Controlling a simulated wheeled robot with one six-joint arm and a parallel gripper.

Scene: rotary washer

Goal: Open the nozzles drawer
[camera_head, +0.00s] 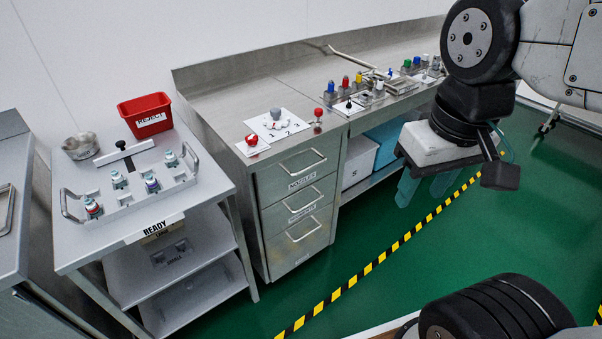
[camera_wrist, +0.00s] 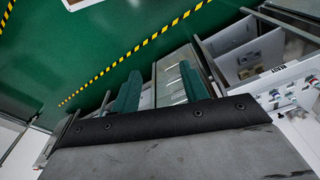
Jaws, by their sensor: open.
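The nozzles drawer (camera_head: 300,171) is the top one of three in a steel cabinet under the workbench. Its front looks flush and shut, with a bar handle (camera_head: 304,162) across it and a NOZZLES label below the handle. My gripper (camera_head: 422,192) hangs in the air to the right of the cabinet, apart from it. Its two teal fingers point down and are spread with nothing between them. The fingers also show in the wrist view (camera_wrist: 158,82), with part of the steel cabinet (camera_wrist: 172,85) beyond them. The nozzles label cannot be made out there.
Two more handled drawers sit below, the middle (camera_head: 297,205) and bottom (camera_head: 302,240). A cart (camera_head: 75,187) marked READY stands left of the cabinet, with a red REJECT bin (camera_head: 146,113) on it. Green floor (camera_head: 360,290) with a yellow-black stripe is open in front.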

